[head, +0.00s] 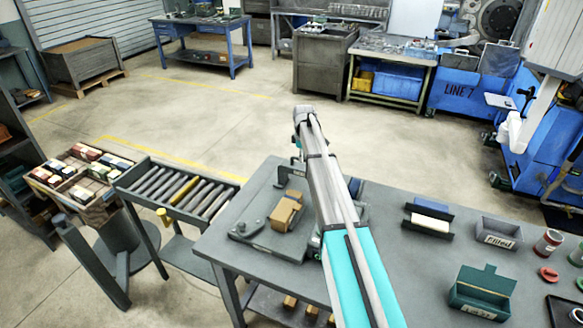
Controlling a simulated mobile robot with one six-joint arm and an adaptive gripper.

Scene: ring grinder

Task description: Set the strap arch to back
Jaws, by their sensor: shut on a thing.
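A grey fixture plate (262,238) lies on the workbench, left of my arm. A tan block (286,212) sits on it, tilted to the view. A dark upright frame (282,176) stands behind the block and looks like the strap arch; my arm hides its right side. My gripper (296,158) points down at the top of this frame, small and partly covered by my arm. It is shut on what appears to be the strap arch. The exact contact is too small to see.
The grey workbench (400,275) carries a dark holder (427,220), a grey labelled bin (497,233), a green box (481,293) and cans (548,242) on the right. A roller rack (178,187) stands left of it. Open floor lies behind the bench.

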